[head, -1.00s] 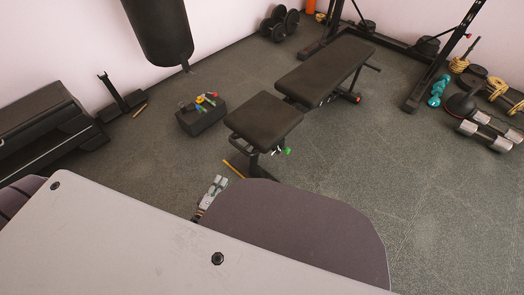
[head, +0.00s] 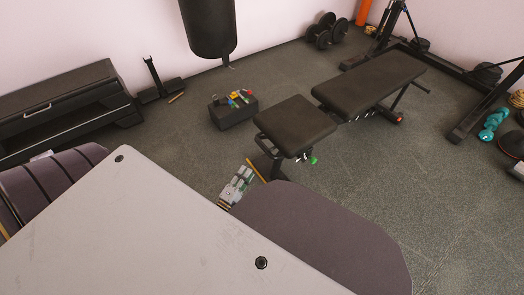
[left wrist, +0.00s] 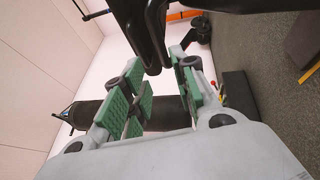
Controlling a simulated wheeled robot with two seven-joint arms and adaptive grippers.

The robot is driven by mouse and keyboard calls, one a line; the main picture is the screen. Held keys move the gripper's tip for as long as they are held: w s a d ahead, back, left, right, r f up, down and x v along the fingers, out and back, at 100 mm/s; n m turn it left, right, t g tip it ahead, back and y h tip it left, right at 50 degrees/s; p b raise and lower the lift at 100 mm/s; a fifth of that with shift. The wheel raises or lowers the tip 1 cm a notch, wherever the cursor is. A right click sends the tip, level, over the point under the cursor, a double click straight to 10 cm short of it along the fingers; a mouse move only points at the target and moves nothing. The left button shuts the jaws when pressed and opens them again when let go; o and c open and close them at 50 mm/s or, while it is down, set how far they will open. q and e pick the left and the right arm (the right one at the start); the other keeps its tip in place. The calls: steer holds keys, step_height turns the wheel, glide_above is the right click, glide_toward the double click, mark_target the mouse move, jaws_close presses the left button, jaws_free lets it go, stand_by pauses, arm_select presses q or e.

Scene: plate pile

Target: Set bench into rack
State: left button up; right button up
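The black padded bench (head: 370,80) stands on the floor right of centre in the head view, its seat (head: 295,125) nearest me. The black rack (head: 487,101) stands beyond it at the upper right, partly cut off by the frame. My left gripper (head: 238,184) is low, left of the bench's front foot, and looks empty. In the left wrist view its green-padded fingers (left wrist: 160,98) are apart. Black bars (left wrist: 152,38), perhaps bench frame, show near the fingertips; I cannot tell whether they touch. My right gripper is not in view.
A black box with coloured-handled items (head: 234,114) sits left of the bench. A punching bag (head: 208,28) hangs behind it. A long dark bench-like unit (head: 60,105) stands at the left wall. Teal weights (head: 492,122) lie near the rack.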

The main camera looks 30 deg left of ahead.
arm_select(q)
steer(key=w+r+b, duration=0.2)
steer(key=w+b, duration=0.2)
steer(key=w, duration=0.9)
steer(key=shift+w+r, duration=0.15)
steer(key=shift+w, duration=0.05)
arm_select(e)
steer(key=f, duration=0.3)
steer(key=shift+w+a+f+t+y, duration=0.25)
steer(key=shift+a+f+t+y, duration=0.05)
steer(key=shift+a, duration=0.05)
arm_select(q)
steer(key=shift+c, duration=0.4)
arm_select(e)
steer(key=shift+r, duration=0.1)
arm_select(q)
jaws_close()
